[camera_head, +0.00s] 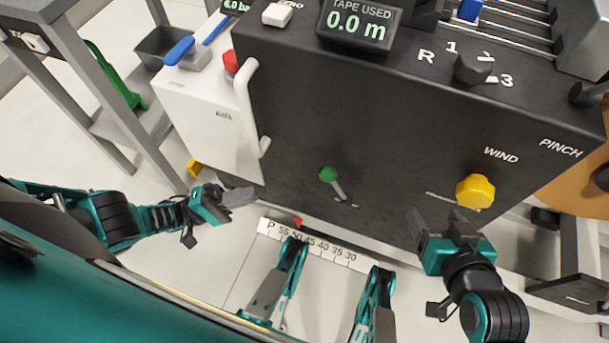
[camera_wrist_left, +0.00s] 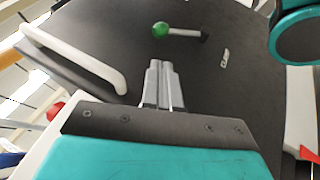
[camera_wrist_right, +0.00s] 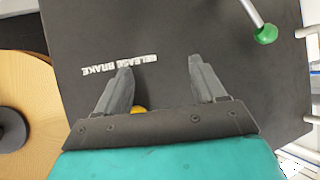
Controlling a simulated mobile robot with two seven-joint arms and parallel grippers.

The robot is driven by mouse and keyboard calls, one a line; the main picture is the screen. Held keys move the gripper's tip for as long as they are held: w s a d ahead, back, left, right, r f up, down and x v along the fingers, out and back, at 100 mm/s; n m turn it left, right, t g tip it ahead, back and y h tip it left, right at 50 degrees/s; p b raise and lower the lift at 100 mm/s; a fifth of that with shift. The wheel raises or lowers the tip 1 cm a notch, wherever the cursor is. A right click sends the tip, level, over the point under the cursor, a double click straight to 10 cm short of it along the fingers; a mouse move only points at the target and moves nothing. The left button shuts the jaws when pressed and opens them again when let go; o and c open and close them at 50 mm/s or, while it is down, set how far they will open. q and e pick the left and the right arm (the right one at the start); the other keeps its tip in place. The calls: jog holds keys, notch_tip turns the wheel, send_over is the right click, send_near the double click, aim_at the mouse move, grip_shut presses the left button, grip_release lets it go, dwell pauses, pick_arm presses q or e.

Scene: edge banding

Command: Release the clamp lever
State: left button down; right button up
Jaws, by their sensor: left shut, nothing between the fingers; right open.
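The clamp lever, a metal rod with a green ball knob (camera_head: 328,173), sticks out of the front of the dark machine. A small white label, only partly legible, is beside it. The lever also shows in the left wrist view (camera_wrist_left: 160,29), ahead of the fingertips, and at the upper right in the right wrist view (camera_wrist_right: 265,34). My left gripper (camera_head: 240,196) is shut and empty, left of the lever and apart from it. My right gripper (camera_head: 436,220) is open and empty, right of the lever, near the panel's lower right.
A yellow knob (camera_head: 475,191) sits on the panel just above my right gripper. A white handle (camera_head: 252,105) stands out at the panel's left edge. A scale strip (camera_head: 318,244) with a red pointer runs below the panel. The panel around the lever is clear.

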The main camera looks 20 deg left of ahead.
pick_arm(q)
send_near(337, 187)
notch_tip(337, 187, up, 5)
jog(key=w+d, duration=0.2)
jog(key=w, duration=0.1)
dwell(0.3)
pick_arm(e)
jog(key=shift+r, duration=0.1)
